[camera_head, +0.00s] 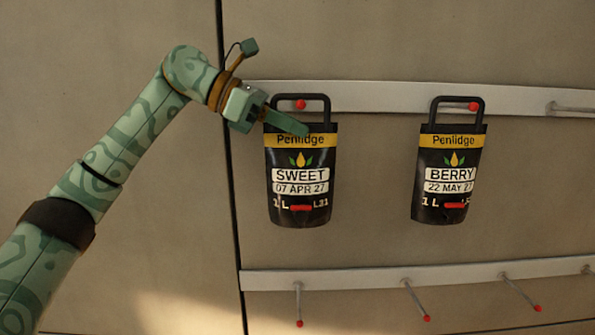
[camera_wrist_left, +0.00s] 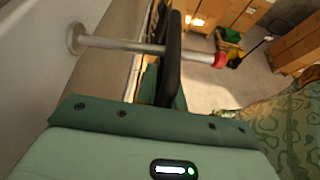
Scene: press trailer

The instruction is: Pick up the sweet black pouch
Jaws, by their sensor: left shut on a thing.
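The sweet black pouch (camera_head: 300,200) hangs upright on the upper rail, with a yellow band, a white SWEET label and a black loop handle. My left gripper (camera_head: 288,121) reaches it from the left, at the base of the handle, and is shut on the pouch there. One green finger lies across the pouch's top front. In the left wrist view the black handle (camera_wrist_left: 174,55) rises beyond my gripper, and a metal peg (camera_wrist_left: 130,45) with a red tip crosses it. The peg's red tip (camera_head: 300,104) shows inside the handle loop. My right gripper is in neither view.
A similar BERRY pouch (camera_head: 449,200) hangs to the right, with a clear gap between. The upper rail (camera_head: 390,97) has another peg at far right. The lower rail (camera_head: 350,278) carries several bare red-tipped pegs below the pouches.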

